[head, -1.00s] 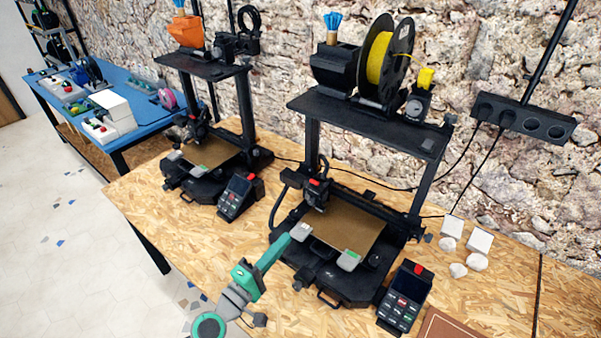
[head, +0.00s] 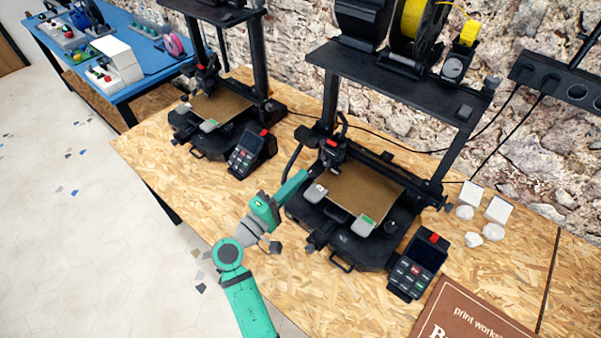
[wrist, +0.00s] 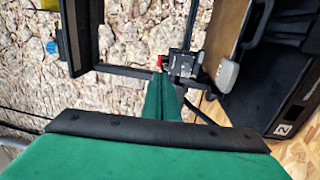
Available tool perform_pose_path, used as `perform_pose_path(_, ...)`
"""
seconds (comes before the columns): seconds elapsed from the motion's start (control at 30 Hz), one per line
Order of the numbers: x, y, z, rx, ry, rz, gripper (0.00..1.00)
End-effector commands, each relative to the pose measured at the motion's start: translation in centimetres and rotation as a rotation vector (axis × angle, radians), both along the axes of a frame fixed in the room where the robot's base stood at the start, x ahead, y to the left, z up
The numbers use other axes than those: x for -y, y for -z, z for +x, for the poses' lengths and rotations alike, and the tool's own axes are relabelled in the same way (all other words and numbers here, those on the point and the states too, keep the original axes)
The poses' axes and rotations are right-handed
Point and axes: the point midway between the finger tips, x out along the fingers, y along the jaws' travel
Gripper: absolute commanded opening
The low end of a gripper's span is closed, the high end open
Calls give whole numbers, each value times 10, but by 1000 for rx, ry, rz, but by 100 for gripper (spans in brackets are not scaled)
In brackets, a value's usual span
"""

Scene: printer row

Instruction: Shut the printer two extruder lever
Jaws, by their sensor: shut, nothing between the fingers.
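Printer two is the black printer on the right in the head view; its frame (head: 392,78) stands over a brown bed (head: 365,193). A "2" label (wrist: 283,129) shows on it in the wrist view. Its extruder (head: 333,155) is at the left of the crossbar, with a small red part (head: 332,143) on top that looks like the lever. The extruder also shows in the wrist view (wrist: 183,64), its red part (wrist: 159,61) just beyond my fingertips. I cannot tell the lever's angle. My green gripper (head: 304,175) is shut and empty, just left of the extruder, apparently apart from it.
Another printer (head: 215,105) stands to the left, with a control box (head: 250,153) between the two. A second control box (head: 417,264) and a brown book (head: 470,315) lie at the right front. White pieces (head: 472,194) sit near the wall. The bench front left is clear.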

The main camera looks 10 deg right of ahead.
Motion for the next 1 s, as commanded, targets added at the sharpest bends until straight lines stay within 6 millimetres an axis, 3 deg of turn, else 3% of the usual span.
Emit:
perform_pose_path(0.6,80,-11,65,0,-4,0,0)
perform_pose_path(1.0,90,-13,73,-1,-6,0,0)
